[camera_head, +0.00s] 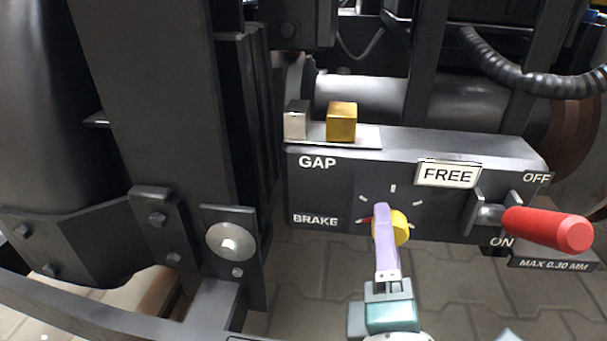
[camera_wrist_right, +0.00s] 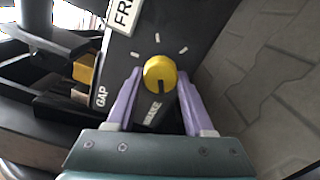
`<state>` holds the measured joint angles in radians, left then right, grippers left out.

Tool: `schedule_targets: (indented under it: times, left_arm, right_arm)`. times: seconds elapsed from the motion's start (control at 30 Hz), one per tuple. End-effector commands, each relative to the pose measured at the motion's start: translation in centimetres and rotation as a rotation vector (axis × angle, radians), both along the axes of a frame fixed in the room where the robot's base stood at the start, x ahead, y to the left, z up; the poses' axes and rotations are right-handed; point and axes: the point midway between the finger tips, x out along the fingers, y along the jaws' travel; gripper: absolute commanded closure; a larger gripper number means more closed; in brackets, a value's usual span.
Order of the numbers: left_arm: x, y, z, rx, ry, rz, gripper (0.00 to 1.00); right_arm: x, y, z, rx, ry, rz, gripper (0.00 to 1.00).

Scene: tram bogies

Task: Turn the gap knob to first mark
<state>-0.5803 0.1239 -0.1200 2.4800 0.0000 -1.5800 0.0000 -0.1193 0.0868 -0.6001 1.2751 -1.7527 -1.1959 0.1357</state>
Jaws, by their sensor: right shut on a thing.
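The yellow gap knob (camera_head: 401,228) sits on the front of the dark control box (camera_head: 335,180). White tick marks and one red mark (camera_head: 364,219) lie around it. In the right wrist view the knob (camera_wrist_right: 160,70) shows a dark pointer line toward the BRAKE lettering (camera_wrist_right: 153,112). My right gripper (camera_head: 384,212) has its lilac fingers shut on the knob, one on each side, and they hide part of it in the head view. In the right wrist view the gripper (camera_wrist_right: 160,75) straddles the knob. My left gripper is not in view.
A red-handled lever (camera_head: 545,229) sticks out at the right, between OFF and ON. A FREE plate (camera_head: 448,174) is above the knob. A brass block (camera_head: 341,122) and a silver block (camera_head: 296,121) stand on the box's top ledge. Dark bogie frame fills the left.

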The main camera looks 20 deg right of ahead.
Motion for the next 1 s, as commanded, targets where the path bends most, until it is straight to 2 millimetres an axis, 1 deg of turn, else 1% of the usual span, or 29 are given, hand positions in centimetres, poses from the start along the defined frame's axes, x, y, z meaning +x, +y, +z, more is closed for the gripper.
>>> schedule_targets:
  times: [0.03,0.07,0.3,0.53,0.63,0.77,0.9,1.0]
  left_arm:
    - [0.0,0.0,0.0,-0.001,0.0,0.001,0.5]
    - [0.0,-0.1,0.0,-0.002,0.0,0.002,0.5]
    - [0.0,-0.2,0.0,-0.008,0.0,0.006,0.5]
    - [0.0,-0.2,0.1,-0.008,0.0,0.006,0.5]
    - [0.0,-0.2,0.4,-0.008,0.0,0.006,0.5]
    - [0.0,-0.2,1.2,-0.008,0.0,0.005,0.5]
    - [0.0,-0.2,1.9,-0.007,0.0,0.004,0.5]
    - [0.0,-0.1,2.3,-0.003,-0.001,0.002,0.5]
  right_arm:
    - [0.1,0.0,0.3,-0.005,-0.006,0.001,1.0]
    - [0.1,0.0,0.3,-0.005,-0.006,0.001,0.44]
    - [0.0,0.0,0.2,-0.002,-0.003,0.0,0.19]
    - [0.0,0.0,0.1,-0.001,-0.002,0.001,0.19]
    - [-0.5,0.4,0.1,-0.002,0.001,0.001,0.19]
    - [-2.3,1.4,0.3,-0.001,0.003,0.002,0.19]
    - [-4.9,3.0,0.3,-0.001,0.003,0.002,0.19]
    - [-6.4,4.0,0.3,0.0,0.001,0.003,0.19]
